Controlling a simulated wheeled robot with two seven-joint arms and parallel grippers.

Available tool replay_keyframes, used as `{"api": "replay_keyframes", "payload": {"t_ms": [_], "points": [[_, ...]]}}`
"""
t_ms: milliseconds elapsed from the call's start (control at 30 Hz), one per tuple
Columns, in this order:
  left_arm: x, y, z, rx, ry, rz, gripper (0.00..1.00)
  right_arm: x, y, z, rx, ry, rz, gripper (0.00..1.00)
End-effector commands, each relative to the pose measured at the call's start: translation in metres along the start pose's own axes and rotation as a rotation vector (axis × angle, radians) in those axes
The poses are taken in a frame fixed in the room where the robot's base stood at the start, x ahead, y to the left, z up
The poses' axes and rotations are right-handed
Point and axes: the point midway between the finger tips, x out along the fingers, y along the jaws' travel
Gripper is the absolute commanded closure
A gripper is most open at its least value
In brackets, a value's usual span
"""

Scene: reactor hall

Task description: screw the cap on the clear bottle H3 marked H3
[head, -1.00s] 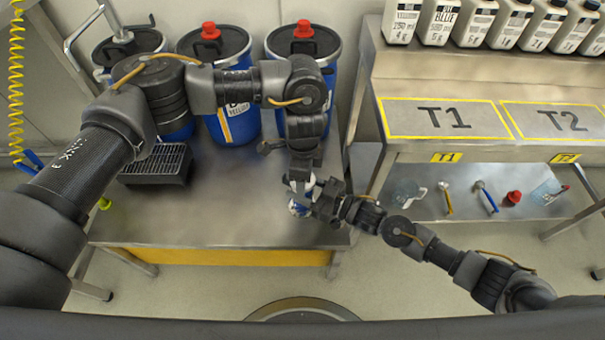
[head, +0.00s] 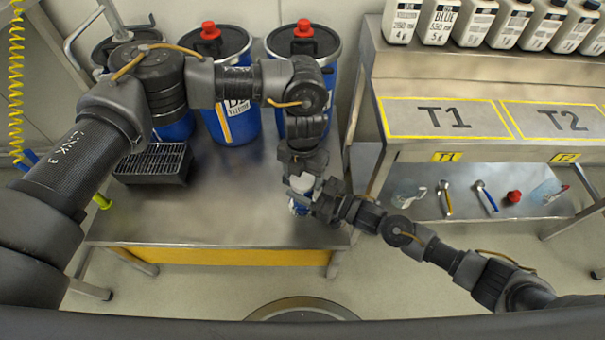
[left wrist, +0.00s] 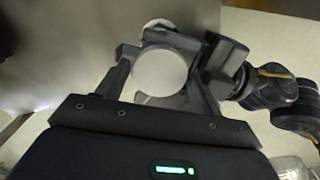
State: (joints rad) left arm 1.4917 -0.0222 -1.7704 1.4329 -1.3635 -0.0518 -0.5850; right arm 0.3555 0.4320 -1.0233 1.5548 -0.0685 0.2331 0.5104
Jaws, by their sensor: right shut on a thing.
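The bottle (head: 298,208), blue and white as seen, stands near the front right of the steel bench, partly covered by my grippers; its mark cannot be read. A white cap (head: 301,183) is at its top; it shows as a pale round disc in the left wrist view (left wrist: 160,74). How tightly it sits cannot be told. My left gripper (head: 301,173) points down from above, its fingers apart on either side of the cap (left wrist: 165,80). My right gripper (head: 318,205) comes in from the right and is shut on the bottle.
Blue drums (head: 228,100) with red caps stand at the bench's back. A black grated box (head: 152,165) is at its left. The bench (head: 220,215) between box and bottle is clear. On the right, a shelf under T1 (head: 442,117) holds a jug (head: 407,192) and tools.

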Motion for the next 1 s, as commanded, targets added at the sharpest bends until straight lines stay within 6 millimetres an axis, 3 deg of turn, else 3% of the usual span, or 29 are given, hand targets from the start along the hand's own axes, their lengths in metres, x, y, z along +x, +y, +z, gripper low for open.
{"api": "replay_keyframes", "payload": {"t_ms": [100, 433, 800, 1000], "points": [[0.0, 0.0, 0.0, -0.001, 0.0, 0.0, 0.19, 0.0, -0.001, 0.0, 0.001, 0.0, -0.001, 1.0], [-0.003, 0.0, 0.0, -0.002, 0.0, 0.0, 0.19, 0.0, -0.001, 0.0, 0.001, 0.0, -0.001, 1.0], [-0.042, 0.0, 0.0, -0.002, -0.001, 0.0, 0.19, 0.0, -0.001, 0.001, 0.002, 0.0, -0.001, 1.0], [-0.045, 0.0, 0.0, -0.002, 0.001, 0.0, 0.19, 0.0, -0.001, 0.0, 0.002, 0.0, -0.001, 1.0]]}}
